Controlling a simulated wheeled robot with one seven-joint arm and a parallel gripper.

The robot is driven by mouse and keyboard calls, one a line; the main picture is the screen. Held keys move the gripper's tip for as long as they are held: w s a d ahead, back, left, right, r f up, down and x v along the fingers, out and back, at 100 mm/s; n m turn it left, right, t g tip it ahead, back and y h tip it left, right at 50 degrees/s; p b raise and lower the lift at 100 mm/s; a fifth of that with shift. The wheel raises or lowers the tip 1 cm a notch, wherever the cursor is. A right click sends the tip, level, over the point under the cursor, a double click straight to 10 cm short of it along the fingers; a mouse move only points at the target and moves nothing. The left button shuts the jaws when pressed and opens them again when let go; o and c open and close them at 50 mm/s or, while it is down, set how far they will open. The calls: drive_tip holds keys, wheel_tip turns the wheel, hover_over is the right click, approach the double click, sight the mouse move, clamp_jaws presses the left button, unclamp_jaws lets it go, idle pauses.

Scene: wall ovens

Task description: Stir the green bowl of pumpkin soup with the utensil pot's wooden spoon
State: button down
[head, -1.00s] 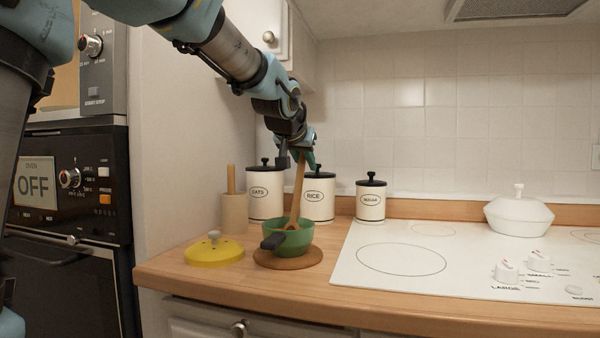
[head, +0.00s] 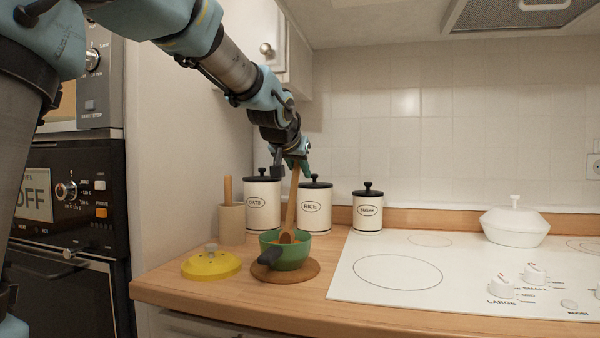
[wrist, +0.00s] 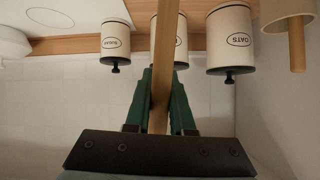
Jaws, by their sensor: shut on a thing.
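The green bowl (head: 292,257) with a dark handle sits on a round wooden board on the counter. Orange soup (head: 272,239) shows inside it. My gripper (head: 297,160) is above the bowl, shut on the upper part of the wooden spoon (head: 291,212). The spoon stands nearly upright with its head down in the bowl; how deep the tip goes is hidden. In the wrist view the spoon's handle (wrist: 164,60) runs between the green fingers of my gripper (wrist: 163,85). The utensil pot (head: 232,224) stands behind and left of the bowl with another wooden handle in it.
The round wooden board (head: 312,272) is under the bowl. A yellow lid (head: 211,266) lies left of it. Oats (head: 262,210), rice (head: 315,215) and sugar canisters (head: 367,212) stand behind. The white cooktop (head: 400,275) with a white lidded pot (head: 515,224) is to the right.

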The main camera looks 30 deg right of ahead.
drive_tip(key=shift+w+d+r+p, duration=0.1)
drive_tip(key=shift+d+r+p, duration=0.1)
drive_tip(key=shift+r+p, duration=0.6)
drive_tip(key=shift+d+r+p, duration=0.15)
drive_tip(key=shift+r+p, duration=0.3)
drive_tip(key=shift+r, duration=0.65)
drive_tip(key=shift+w+d+r+p, duration=0.1)
drive_tip(key=shift+d+r+p, duration=0.1)
drive_tip(key=shift+r+p, duration=0.6)
drive_tip(key=shift+r, duration=0.15)
wheel_tip(320, 180, up, 5)
drive_tip(key=p, duration=0.3)
drive_tip(key=shift+s, duration=0.1)
